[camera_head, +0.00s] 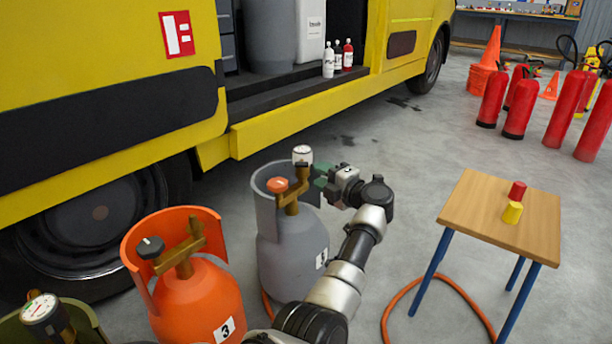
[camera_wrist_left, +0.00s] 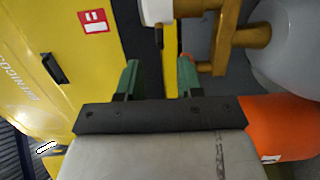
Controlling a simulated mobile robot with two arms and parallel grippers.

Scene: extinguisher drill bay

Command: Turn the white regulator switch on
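The white regulator switch (camera_head: 302,155) is a round white knob on the brass valve (camera_head: 292,200) of the grey gas cylinder (camera_head: 285,255). An orange knob (camera_head: 277,184) sits beside it on the same valve. My left gripper (camera_head: 322,180) is just right of the valve, pointing left, slightly below the white knob. In the left wrist view its green fingers (camera_wrist_left: 157,78) are apart with nothing between them. There the white knob (camera_wrist_left: 157,12) is at the top edge, partly cut off, beyond the fingertips. The brass valve (camera_wrist_left: 215,50) is beside the right finger. My right gripper is not visible.
An orange cylinder (camera_head: 195,300) with a black knob stands left of the grey one, and a gauge (camera_head: 40,310) at bottom left. A yellow truck (camera_head: 110,60) is behind. A small wooden table (camera_head: 475,215) and red extinguishers (camera_head: 565,110) stand right.

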